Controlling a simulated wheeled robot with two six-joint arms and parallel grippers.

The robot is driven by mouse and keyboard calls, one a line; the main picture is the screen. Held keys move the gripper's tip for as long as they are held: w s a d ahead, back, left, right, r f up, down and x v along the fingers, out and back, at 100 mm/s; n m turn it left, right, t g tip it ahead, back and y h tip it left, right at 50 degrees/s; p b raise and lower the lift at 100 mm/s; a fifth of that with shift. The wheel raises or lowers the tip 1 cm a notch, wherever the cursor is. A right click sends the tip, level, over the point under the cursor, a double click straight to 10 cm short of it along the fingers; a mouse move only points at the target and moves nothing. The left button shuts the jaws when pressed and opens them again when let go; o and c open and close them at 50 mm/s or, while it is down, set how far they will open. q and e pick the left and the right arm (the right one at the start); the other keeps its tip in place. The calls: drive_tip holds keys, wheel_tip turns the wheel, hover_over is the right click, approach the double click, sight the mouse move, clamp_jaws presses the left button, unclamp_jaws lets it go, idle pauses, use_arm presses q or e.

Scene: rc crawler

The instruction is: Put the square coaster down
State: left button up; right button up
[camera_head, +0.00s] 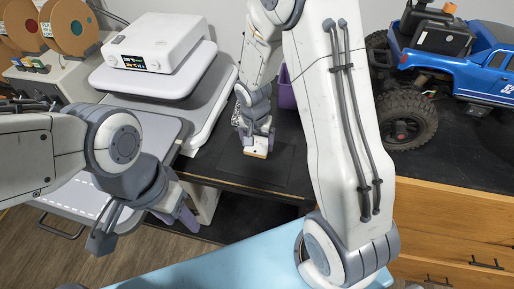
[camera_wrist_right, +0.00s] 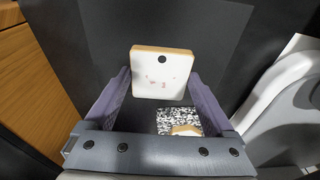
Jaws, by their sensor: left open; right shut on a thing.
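The square coaster (camera_wrist_right: 162,72) is white with a tan, wood-like edge and a dark dot near its top. It sits between the fingertips of my right gripper (camera_wrist_right: 150,82), which is shut on it. In the head view the right gripper (camera_head: 258,136) reaches down over the dark desk, with the coaster (camera_head: 256,153) at its tips. I cannot tell whether the coaster touches the surface. My left gripper (camera_head: 150,225) is open and empty at the lower left, away from the desk top.
A black-and-white speckled piece (camera_wrist_right: 178,117) shows beyond the right gripper's palm. A dark mat (camera_head: 285,170) lies on the desk. A white machine (camera_head: 155,50) stands left, a purple bin (camera_head: 286,90) behind, and a blue RC crawler (camera_head: 460,60) right.

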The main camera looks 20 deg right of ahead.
sight(256, 147)
drive_tip(key=shift+f, duration=2.05)
drive_tip(key=shift+f+b, duration=0.25)
drive_tip(key=shift+b, duration=0.15)
drive_tip(key=o, duration=1.1)
drive_tip(key=shift+r, duration=0.1)
drive_tip(key=shift+c, duration=0.2)
drive_tip(key=shift+r, duration=0.1)
